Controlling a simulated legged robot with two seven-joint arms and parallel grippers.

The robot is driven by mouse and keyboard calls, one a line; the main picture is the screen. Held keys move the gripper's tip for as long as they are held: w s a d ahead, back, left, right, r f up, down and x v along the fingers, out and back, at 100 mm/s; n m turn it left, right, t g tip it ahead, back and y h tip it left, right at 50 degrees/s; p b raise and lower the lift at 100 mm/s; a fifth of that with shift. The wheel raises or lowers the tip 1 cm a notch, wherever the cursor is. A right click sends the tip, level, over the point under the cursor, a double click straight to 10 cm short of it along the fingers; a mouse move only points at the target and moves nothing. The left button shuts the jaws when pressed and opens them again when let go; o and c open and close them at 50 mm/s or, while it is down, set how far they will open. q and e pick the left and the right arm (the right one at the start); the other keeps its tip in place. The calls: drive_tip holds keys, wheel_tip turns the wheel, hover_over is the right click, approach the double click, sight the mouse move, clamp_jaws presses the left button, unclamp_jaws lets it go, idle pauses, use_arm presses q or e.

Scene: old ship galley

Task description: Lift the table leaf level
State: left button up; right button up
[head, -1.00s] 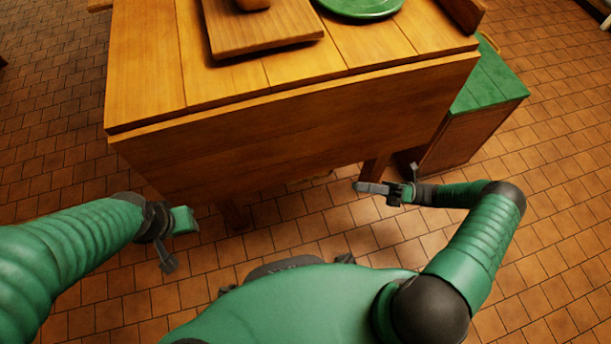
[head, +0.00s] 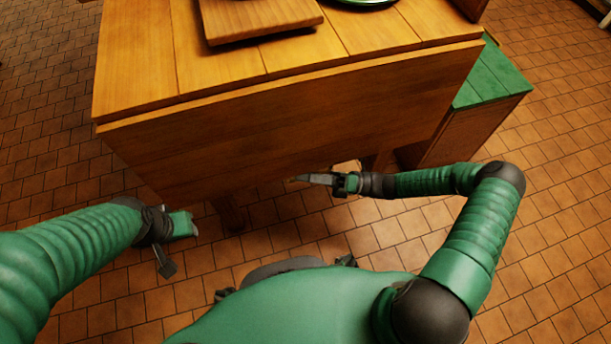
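The table leaf (head: 290,115) is a wide wooden panel hanging down from the front edge of the wooden table (head: 135,70). A dark seam runs between it and the tabletop. My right gripper (head: 312,179) points left, with its grey fingers at the leaf's lower edge near the middle; whether they touch it is unclear. The fingers show nearly edge-on, so their gap is hidden. My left gripper (head: 182,225) is low at the left, below the leaf's lower left corner and apart from it. Its fingertips are too small and overlapped to read.
On the tabletop are a wooden board (head: 262,22) and a green plate (head: 365,3), cut by the top edge. A green-topped cabinet (head: 490,80) stands right of the table. A table leg (head: 230,212) shows below the leaf. Tiled floor lies open around.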

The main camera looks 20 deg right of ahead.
clamp_jaws()
drive_tip(key=shift+d+f, duration=0.1)
idle(1.2)
